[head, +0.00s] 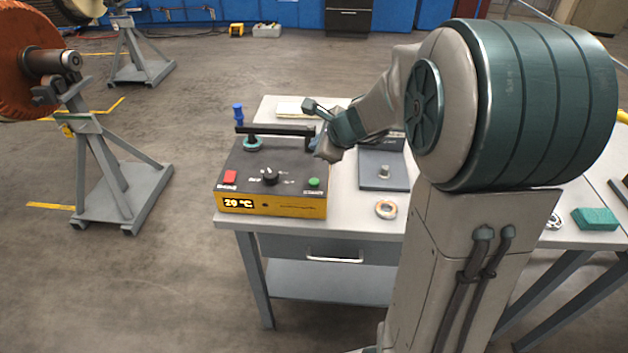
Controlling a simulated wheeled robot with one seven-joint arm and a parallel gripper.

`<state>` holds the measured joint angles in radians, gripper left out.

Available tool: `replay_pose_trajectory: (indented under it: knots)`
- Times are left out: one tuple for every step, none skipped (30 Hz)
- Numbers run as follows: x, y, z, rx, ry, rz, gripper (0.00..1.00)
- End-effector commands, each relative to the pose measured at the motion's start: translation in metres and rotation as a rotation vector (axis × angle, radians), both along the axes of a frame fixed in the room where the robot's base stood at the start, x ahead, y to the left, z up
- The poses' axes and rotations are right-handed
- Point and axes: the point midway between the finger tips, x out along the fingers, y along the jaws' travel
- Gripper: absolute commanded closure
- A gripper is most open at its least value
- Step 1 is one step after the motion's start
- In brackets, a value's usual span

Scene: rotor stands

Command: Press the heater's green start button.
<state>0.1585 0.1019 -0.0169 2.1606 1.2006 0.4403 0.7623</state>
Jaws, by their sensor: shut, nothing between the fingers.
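The heater (270,180) is a dark-topped box with a yellow front on the near left of the grey table. Its small display (239,203) shows a two-digit reading in °C, in the twenties or 20. The green start button (314,183) is at the front right of its top panel. A red button (230,177) is at the front left, with a black knob (270,176) between. My gripper (322,153) is shut and empty, above the heater's right rear edge, behind and above the green button and apart from it. Its fingertips are small and partly hidden.
A black bar (275,130) lies across the heater's rear, near a blue-handled post (238,113). Right of the heater are a dark plate with a peg (384,172) and a tape-like ring (386,209). A green block (596,218) lies far right. A rotor stand (112,160) stands left.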

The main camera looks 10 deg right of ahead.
Motion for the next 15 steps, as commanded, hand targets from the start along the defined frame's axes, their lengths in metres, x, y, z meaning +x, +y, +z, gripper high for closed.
replay_pose_trajectory:
  knots:
    - [0.000, 0.000, 0.000, 0.000, 0.001, 0.001, 1.00]
    - [0.000, 0.000, -0.001, 0.000, 0.001, 0.001, 1.00]
    - [0.000, 0.000, -0.002, -0.001, 0.000, 0.002, 1.00]
    - [0.000, 0.000, -0.003, -0.001, 0.000, 0.002, 1.00]
    - [0.000, 0.000, -0.004, 0.000, 0.000, 0.002, 1.00]
    - [0.000, 0.000, -0.006, 0.000, 0.000, 0.002, 1.00]
    - [0.000, 0.000, -0.008, 0.000, 0.000, 0.002, 1.00]
    - [0.000, 0.000, -0.010, 0.000, 0.000, 0.002, 1.00]
    - [0.000, 0.000, -0.013, -0.001, 0.000, 0.003, 1.00]
    - [0.000, 0.000, -0.016, -0.001, 0.000, 0.003, 1.00]
    - [0.000, 0.001, -0.019, -0.001, 0.000, 0.003, 1.00]
    - [0.000, 0.000, -0.023, -0.001, 0.000, 0.003, 1.00]
    - [0.000, 0.000, -0.027, -0.002, 0.000, 0.003, 1.00]
    - [0.000, 0.000, -0.031, -0.002, 0.000, 0.003, 1.00]
    - [-0.001, 0.000, -0.036, -0.002, 0.000, 0.003, 1.00]
